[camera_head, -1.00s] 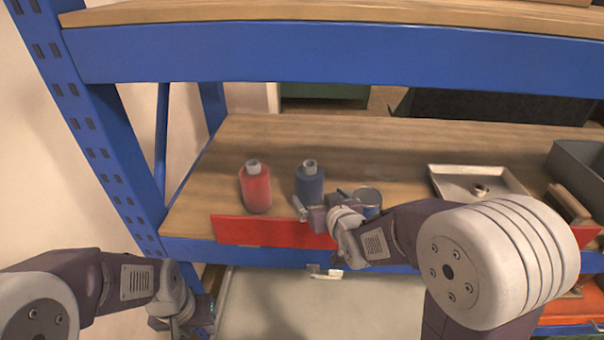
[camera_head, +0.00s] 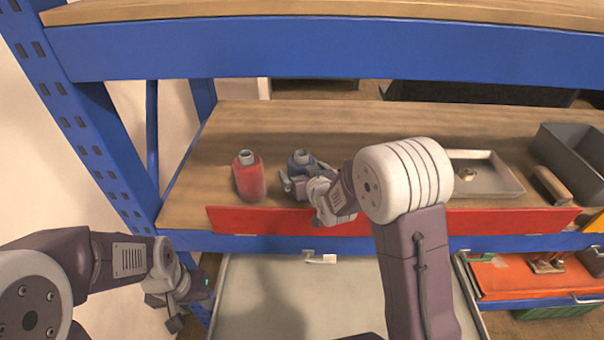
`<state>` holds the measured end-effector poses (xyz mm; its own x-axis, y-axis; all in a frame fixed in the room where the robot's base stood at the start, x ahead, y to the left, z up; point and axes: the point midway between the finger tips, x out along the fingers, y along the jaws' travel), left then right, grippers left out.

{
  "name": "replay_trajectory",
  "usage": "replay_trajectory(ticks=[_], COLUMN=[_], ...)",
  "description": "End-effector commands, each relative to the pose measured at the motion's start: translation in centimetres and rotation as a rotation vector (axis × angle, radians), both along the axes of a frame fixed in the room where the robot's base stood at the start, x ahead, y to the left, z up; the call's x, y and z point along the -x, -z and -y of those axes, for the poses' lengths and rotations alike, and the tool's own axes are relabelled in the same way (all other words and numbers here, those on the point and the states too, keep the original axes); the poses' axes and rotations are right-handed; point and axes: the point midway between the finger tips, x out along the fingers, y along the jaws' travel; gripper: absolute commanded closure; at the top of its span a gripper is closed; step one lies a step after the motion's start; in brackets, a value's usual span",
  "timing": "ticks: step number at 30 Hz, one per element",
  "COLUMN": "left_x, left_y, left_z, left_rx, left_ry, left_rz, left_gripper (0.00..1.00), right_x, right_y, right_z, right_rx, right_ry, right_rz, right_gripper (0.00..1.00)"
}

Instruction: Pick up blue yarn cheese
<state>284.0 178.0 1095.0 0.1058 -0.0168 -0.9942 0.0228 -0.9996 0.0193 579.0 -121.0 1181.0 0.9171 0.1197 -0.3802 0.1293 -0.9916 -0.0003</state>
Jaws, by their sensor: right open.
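The blue yarn cheese (camera_head: 301,160) stands upright on the wooden shelf, a dark blue cylinder with a pale grey top. Its lower part is hidden behind my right gripper (camera_head: 288,182). The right gripper is open, with its fingers at the near side of the blue yarn; whether they touch it I cannot tell. A red yarn cheese (camera_head: 248,178) stands upright to its left, apart from the gripper. My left gripper (camera_head: 187,315) hangs low at the left, outside the shelf; its jaws are too unclear to read.
A red strip (camera_head: 260,221) runs along the shelf's front edge. A metal tray (camera_head: 505,190) and a grey bin (camera_head: 555,145) stand at the right. A blue beam (camera_head: 320,52) crosses above. The shelf behind the yarn is clear.

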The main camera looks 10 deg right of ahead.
Motion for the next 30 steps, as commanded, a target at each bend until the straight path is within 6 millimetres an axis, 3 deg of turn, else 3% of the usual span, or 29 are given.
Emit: replay_trajectory(ticks=[9,15,18,26,30], left_x=[0.0,0.0,0.0,0.0,0.0], left_y=[-0.2,-0.2,-0.2,-0.1,0.3], left_z=[0.0,0.0,0.0,0.0,0.0], left_rx=[0.000,0.000,0.000,0.000,0.000], left_ry=[0.000,0.000,0.000,0.000,0.000], left_rz=[-0.001,-0.001,-0.001,0.000,-0.001], left_gripper=[0.64,0.64,0.64,0.64,0.64], right_x=[-0.8,-0.8,-0.8,-0.8,-0.9], right_y=[0.4,0.4,0.3,0.1,-1.4], right_z=[-0.1,-0.1,-0.1,-0.1,-0.2], right_rx=[0.001,0.001,0.000,0.000,0.000], right_ry=[0.000,-0.001,-0.001,-0.001,-0.001], right_rz=[0.000,0.000,0.002,0.003,0.008], right_gripper=[0.03,0.58,0.80,0.80,0.80])
